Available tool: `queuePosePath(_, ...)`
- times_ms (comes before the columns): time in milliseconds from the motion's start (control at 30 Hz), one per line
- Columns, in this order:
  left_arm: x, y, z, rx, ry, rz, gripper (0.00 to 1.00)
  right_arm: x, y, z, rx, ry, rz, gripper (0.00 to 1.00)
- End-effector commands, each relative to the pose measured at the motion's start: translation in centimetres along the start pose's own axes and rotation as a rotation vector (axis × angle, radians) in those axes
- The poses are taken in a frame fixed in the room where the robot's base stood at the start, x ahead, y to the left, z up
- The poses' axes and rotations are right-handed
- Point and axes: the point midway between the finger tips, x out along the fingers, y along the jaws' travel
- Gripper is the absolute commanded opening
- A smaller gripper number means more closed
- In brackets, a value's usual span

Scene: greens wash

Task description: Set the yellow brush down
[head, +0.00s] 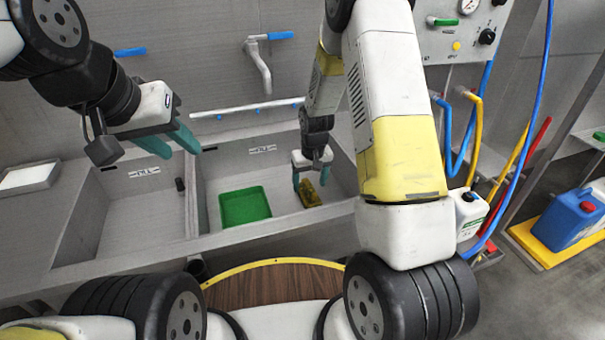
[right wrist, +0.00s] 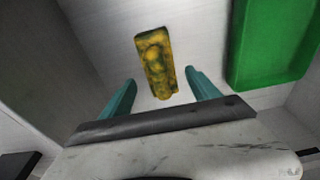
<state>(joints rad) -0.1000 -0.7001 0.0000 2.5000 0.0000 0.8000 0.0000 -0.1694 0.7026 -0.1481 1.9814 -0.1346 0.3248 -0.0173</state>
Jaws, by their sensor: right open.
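The yellow brush (head: 309,194) is a yellow block with dark smudges. In the head view it is in the right sink basin, right of the green tray. In the right wrist view the brush (right wrist: 156,63) lies ahead of and between the fingertips, with clear gaps on both sides. My right gripper (head: 311,180) is open over it, and its teal fingers (right wrist: 160,97) do not touch the brush there. My left gripper (head: 178,142) hangs above the left basin, its teal fingers apart, with nothing seen between them.
The green tray (head: 245,206) lies in the same basin; its wall is near the brush in the right wrist view (right wrist: 243,45). A divider (head: 192,200) separates the two basins. A faucet (head: 260,65) and a white rail (head: 245,108) are behind. A white jug (head: 468,213) stands right.

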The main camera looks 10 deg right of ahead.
Motion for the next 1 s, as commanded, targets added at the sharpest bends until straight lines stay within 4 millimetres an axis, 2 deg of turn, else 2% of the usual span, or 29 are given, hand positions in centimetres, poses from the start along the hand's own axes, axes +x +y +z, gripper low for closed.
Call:
queuePosePath(33,0.0,0.0,0.0,0.0,0.0,0.0,0.36,-1.3,0.0,-0.1,0.0,0.005,0.0,0.71)
queuePosePath(200,0.0,0.0,0.0,0.0,0.0,0.0,0.36,-4.5,0.0,0.0,0.001,0.003,0.0,0.71)
queuePosePath(433,0.0,0.0,0.0,0.0,0.0,0.0,0.36,-6.8,0.0,0.0,0.002,0.003,-0.001,0.71)
queuePosePath(533,0.0,0.0,0.0,0.0,0.0,0.0,0.36,-8.9,0.1,0.1,0.013,0.023,-0.008,0.71)
queuePosePath(667,0.0,0.0,0.0,0.0,0.0,0.0,0.36,-14.2,0.1,1.0,0.04,0.073,-0.029,0.71)
queuePosePath(733,0.0,0.0,0.0,0.0,0.0,0.0,0.36,-17.5,0.1,2.0,0.057,0.106,-0.043,0.71)
queuePosePath(900,0.0,0.0,0.0,0.0,0.0,0.0,0.36,-24.7,-0.3,5.5,0.091,0.185,-0.073,0.71)
queuePosePath(1000,0.0,0.0,0.0,0.0,0.0,0.0,0.36,-28.3,-0.6,8.1,0.104,0.23,-0.087,0.71)
